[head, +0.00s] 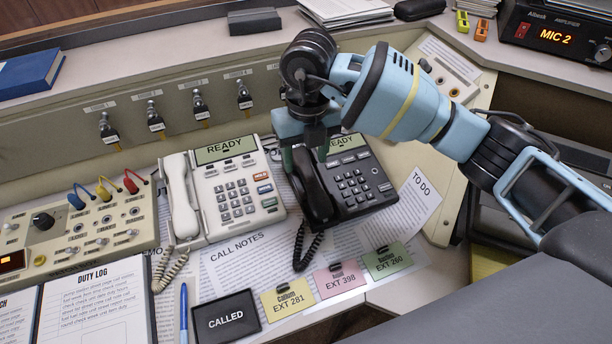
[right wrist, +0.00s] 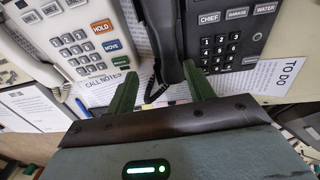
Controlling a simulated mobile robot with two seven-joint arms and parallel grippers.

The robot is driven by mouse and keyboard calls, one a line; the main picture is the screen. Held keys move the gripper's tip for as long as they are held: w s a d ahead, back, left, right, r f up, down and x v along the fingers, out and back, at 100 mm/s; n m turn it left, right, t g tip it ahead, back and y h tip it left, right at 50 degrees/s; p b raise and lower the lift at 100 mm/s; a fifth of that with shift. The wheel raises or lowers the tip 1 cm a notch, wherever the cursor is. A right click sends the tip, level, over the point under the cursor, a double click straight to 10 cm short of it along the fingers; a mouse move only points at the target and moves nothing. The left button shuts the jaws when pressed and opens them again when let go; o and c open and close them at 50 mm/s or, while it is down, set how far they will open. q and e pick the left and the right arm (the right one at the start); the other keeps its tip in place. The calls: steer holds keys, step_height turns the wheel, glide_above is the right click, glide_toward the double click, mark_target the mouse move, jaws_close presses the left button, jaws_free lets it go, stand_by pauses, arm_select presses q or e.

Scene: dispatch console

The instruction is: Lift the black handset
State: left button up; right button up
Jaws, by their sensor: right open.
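The black handset (head: 312,190) lies on the left side of the black desk phone (head: 362,188), apparently in its cradle. Its coiled cord (head: 303,248) hangs toward the front. My right gripper (head: 305,158) is over the far end of the handset, pointing down, with its green fingers apart. In the right wrist view, the handset (right wrist: 162,30) lies ahead between the lines of the two open fingers (right wrist: 160,74). I cannot tell whether the fingers touch it. The gripper hides the handset's far end and part of the phone's READY display. My left gripper is not in view.
A white phone with its white handset (head: 180,197) stands close on the left. A patch panel with jacks (head: 75,235) is at left. A MIC 2 amplifier (head: 560,35) stands back right.

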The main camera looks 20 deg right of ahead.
mark_target(309, 175)
steer(key=shift+w+d+r, duration=0.3)
steer(key=shift+d, duration=0.15)
steer(key=shift+s+f, duration=0.1)
steer(key=shift+f, duration=1.1)
steer(key=shift+w+d+f, duration=0.1)
steer(key=shift+f, duration=1.3)
steer(key=shift+w+f, duration=0.1)
steer(key=shift+f, duration=1.25)
steer(key=shift+c, duration=0.4)
